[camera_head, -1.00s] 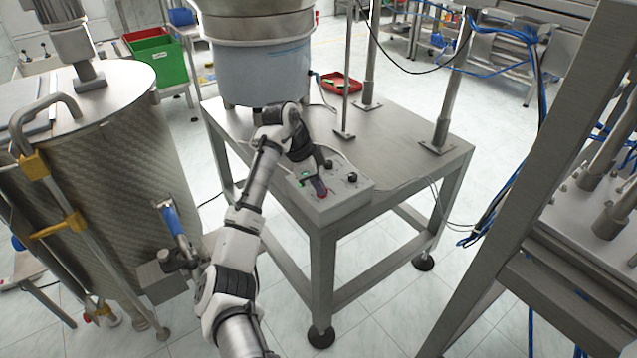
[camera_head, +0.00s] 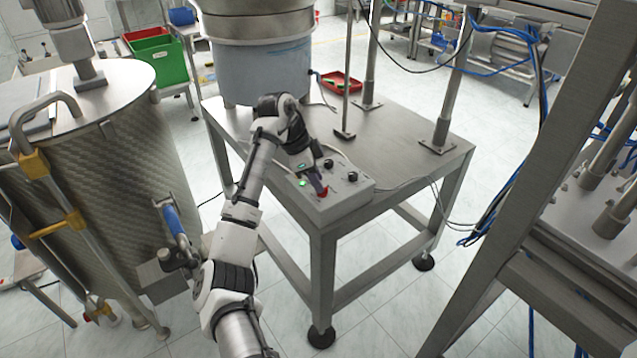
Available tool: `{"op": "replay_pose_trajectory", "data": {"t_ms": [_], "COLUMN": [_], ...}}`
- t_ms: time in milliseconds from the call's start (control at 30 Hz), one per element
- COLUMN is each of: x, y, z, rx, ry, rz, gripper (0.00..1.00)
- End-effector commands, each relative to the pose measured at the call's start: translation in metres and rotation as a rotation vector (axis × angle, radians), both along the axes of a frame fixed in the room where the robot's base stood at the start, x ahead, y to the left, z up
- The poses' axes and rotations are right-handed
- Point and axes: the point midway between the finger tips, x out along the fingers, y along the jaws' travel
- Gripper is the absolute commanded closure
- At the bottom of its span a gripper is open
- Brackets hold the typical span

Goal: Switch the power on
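A grey control box (camera_head: 350,199) sits on the front corner of the steel table. On its top are a red switch (camera_head: 323,192), two black knobs (camera_head: 352,177) and two lit green lights (camera_head: 301,183). My gripper (camera_head: 319,187) points down over the left part of the box, with its tip at or just above the red switch. I cannot tell whether it touches the switch. The fingers are small and seen from behind, so their opening is hidden.
The steel table (camera_head: 400,165) carries a large feeder bowl (camera_head: 260,70) behind my arm and upright posts (camera_head: 447,95). A big steel drum (camera_head: 100,170) stands at the left. A slanted steel frame (camera_head: 560,150) stands at the right. Bare table lies right of the box.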

Motion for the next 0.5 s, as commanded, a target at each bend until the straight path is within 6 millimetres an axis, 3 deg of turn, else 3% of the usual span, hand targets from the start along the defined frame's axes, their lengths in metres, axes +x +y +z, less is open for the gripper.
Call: {"op": "replay_pose_trajectory", "data": {"t_ms": [300, 500], "x": [-0.002, -0.003], "y": [0.029, 0.041], "z": [0.070, 0.098], "rx": [0.004, 0.002], "ry": [-0.003, -0.002], "rz": [0.002, 0.001], "gripper": [0.69, 0.69]}}
